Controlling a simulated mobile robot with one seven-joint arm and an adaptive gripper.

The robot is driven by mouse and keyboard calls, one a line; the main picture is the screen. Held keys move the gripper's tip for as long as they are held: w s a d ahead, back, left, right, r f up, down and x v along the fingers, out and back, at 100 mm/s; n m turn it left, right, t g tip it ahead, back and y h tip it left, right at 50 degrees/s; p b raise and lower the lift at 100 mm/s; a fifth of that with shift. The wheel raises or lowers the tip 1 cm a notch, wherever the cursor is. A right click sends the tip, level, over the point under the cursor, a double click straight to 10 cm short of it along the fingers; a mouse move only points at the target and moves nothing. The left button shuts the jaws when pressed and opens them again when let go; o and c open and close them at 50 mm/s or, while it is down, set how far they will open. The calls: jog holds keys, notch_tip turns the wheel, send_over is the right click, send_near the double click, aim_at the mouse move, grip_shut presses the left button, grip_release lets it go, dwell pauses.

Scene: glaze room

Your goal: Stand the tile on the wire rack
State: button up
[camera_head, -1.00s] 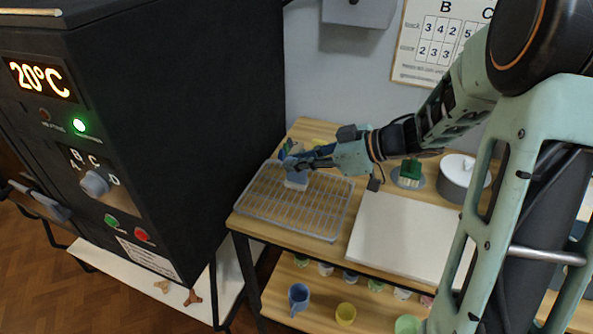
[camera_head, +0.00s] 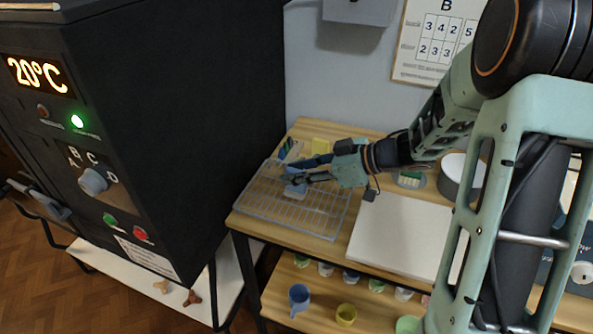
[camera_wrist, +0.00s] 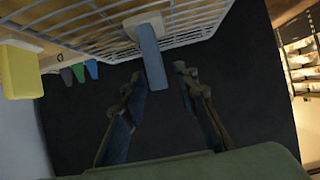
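The tile (camera_head: 295,189) is a small blue slab with a pale lower part, standing on the wire rack (camera_head: 318,221) near the rack's back. In the wrist view the tile (camera_wrist: 152,58) shows nearly edge-on, its pale end at the wires of the rack (camera_wrist: 88,27). My gripper (camera_head: 290,172) is over the back of the rack, at the tile's upper end. In the wrist view its two fingers (camera_wrist: 159,72) are spread, with the tile's end between their tips and gaps on both sides. In the head view the fingers partly hide the tile.
A dark kiln (camera_head: 180,120) stands close on the left. A yellow block (camera_head: 321,145) and coloured tools (camera_head: 288,150) lie behind the rack. A white board (camera_head: 405,236) lies to the right. Cups, including a blue mug (camera_head: 298,297), stand on the shelf below.

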jog(key=shift+r, duration=0.25)
jog(key=p+v, duration=0.1)
jog(key=v, duration=1.1)
jog(key=shift+p, duration=0.3)
jog(key=shift+f, duration=0.15)
